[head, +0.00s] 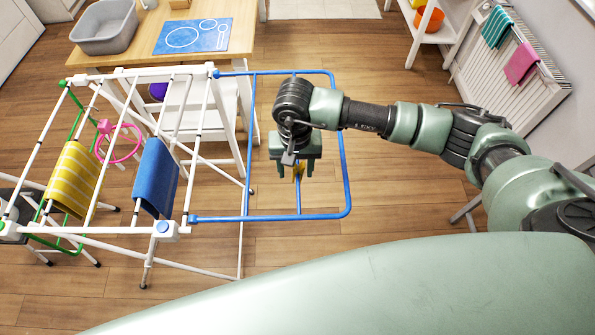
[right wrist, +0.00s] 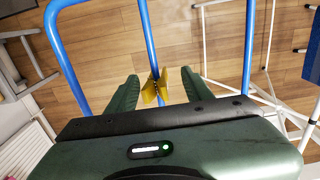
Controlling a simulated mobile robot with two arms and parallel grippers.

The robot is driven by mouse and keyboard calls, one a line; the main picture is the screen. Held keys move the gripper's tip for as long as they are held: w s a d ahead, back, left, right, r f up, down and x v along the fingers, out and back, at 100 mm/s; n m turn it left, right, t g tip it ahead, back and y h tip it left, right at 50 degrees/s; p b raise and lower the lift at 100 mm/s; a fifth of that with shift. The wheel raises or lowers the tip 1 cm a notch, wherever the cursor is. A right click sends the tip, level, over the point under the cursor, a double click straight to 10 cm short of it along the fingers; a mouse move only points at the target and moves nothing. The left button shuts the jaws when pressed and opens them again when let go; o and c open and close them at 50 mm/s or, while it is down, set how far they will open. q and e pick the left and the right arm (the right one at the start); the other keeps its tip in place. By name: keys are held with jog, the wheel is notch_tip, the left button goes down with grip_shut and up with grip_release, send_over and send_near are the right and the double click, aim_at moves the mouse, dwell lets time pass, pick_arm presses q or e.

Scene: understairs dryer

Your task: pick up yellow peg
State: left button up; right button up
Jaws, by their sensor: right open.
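The yellow peg (head: 298,172) is clipped on a blue rail of the drying rack (head: 349,165). In the right wrist view the yellow peg (right wrist: 149,95) shows two splayed plates and a spring. My right gripper (head: 296,170) is open over the peg, which it partly hides in the head view. In the right wrist view its fingers (right wrist: 159,80) stand on either side of the peg with a gap on each side. My left gripper is not in view.
A yellow striped cloth (head: 75,180) and a blue cloth (head: 156,178) hang on the rack. A wooden table (head: 245,45) with a grey tub (head: 105,28) stands behind. A radiator (head: 510,70) is at right.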

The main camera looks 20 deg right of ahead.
aim_at(298, 173)
jog(key=f+p, duration=0.1)
jog(key=f, duration=0.2)
jog(key=shift+d+f+p, duration=0.2)
jog(key=shift+d+p, duration=0.15)
jog(key=shift+p, duration=0.05)
jog(key=shift+w+f, duration=0.1)
jog(key=shift+f, duration=0.35)
grip_shut()
